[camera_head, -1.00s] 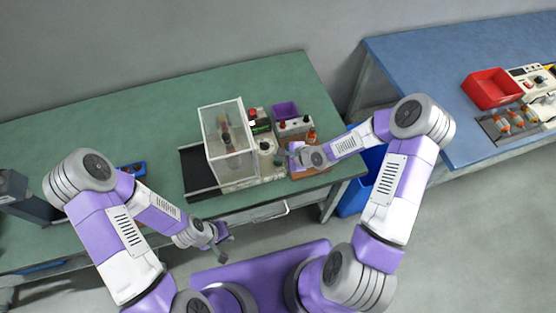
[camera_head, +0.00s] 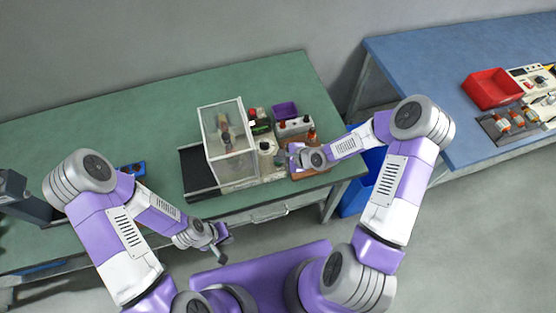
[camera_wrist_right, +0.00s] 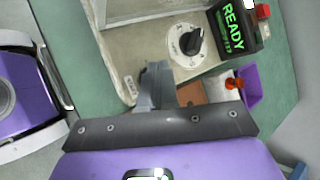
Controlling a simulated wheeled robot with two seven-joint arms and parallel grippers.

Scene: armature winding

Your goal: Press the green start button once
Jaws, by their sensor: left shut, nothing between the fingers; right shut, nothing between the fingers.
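The winding machine has a clear guard box (camera_head: 228,158) on the green bench. Its front panel shows a black dial (camera_wrist_right: 190,42) and a lit green READY display (camera_wrist_right: 231,25) in the right wrist view. I cannot make out the green start button in either view; the fingers cover part of the panel. My right gripper (camera_head: 288,160) is shut and empty at the right front of the machine. Its fingertips (camera_wrist_right: 153,78) are over the panel's near edge, left of and below the dial; contact cannot be told. My left gripper (camera_head: 222,243) is shut and empty, off the bench's front edge.
A red button (camera_wrist_right: 263,11) is beside the display. A purple bin (camera_head: 285,110) and a grey block with red-topped parts (camera_head: 293,127) stand right of the machine. A blue bin (camera_head: 360,195) is between the benches. The blue table (camera_head: 440,75) holds a red bin (camera_head: 491,88).

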